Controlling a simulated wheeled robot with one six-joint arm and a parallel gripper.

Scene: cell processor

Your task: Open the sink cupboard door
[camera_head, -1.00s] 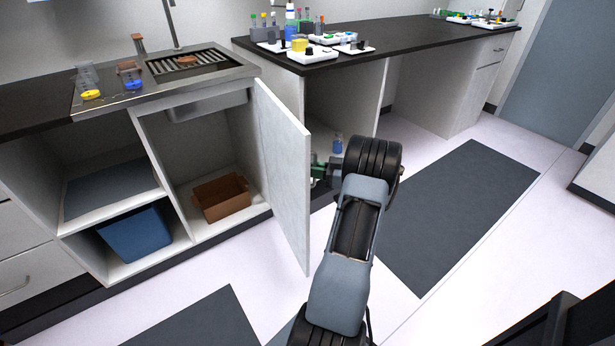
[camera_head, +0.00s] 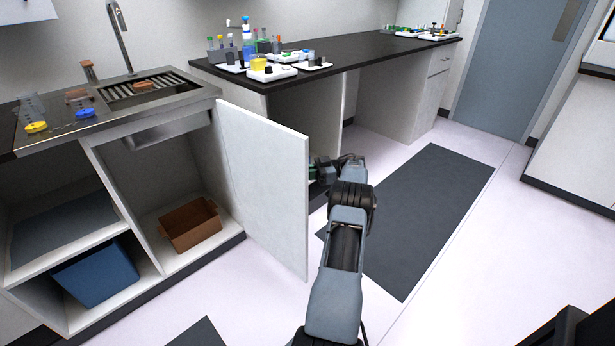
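The sink cupboard door (camera_head: 265,185) is a pale grey panel, hinged at the right side of the sink cupboard. It stands swung out from the opening, so the inside shows. A brown bin (camera_head: 190,224) sits on the cupboard floor. My arm reaches forward to the right of the door. My gripper (camera_head: 318,172) is by the door's right edge, on its far side, partly hidden by the door and my wrist. Its fingers are too hidden to tell whether they are open or touch the door.
The sink (camera_head: 150,88) is above the cupboard. A blue bin (camera_head: 98,275) stands in the left compartment. A dark counter (camera_head: 370,52) with labware runs behind the door. A dark floor mat (camera_head: 425,215) and open floor lie to the right.

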